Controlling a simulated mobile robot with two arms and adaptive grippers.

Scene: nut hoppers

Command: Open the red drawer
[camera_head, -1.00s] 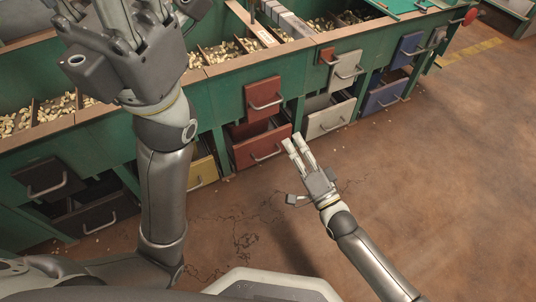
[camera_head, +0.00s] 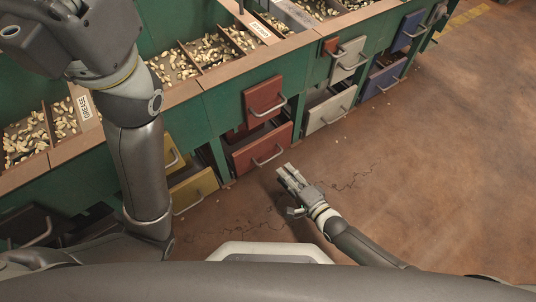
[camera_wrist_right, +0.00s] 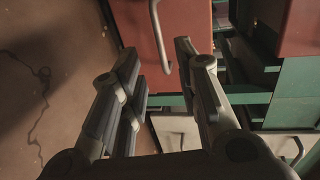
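Two red drawers sit one above the other in the green bench. The upper red drawer (camera_head: 264,97) has a grey bar handle. The lower red drawer (camera_head: 262,149) has a similar handle, and its front stands out with a dark gap above. My right gripper (camera_head: 284,171) is in front of the lower red drawer, over the floor. In the right wrist view my right gripper (camera_wrist_right: 158,62) has its fingers spread with nothing between them; a red front (camera_wrist_right: 195,20) and its handle (camera_wrist_right: 158,38) lie beyond. My left gripper (camera_head: 75,40) is raised at top left, its fingertips out of frame.
White drawers (camera_head: 330,111) and blue drawers (camera_head: 384,80) are to the right, yellow drawers (camera_head: 193,189) to the left. Nut bins (camera_head: 175,65) line the bench top. The cracked brown floor (camera_head: 400,170) in front is clear.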

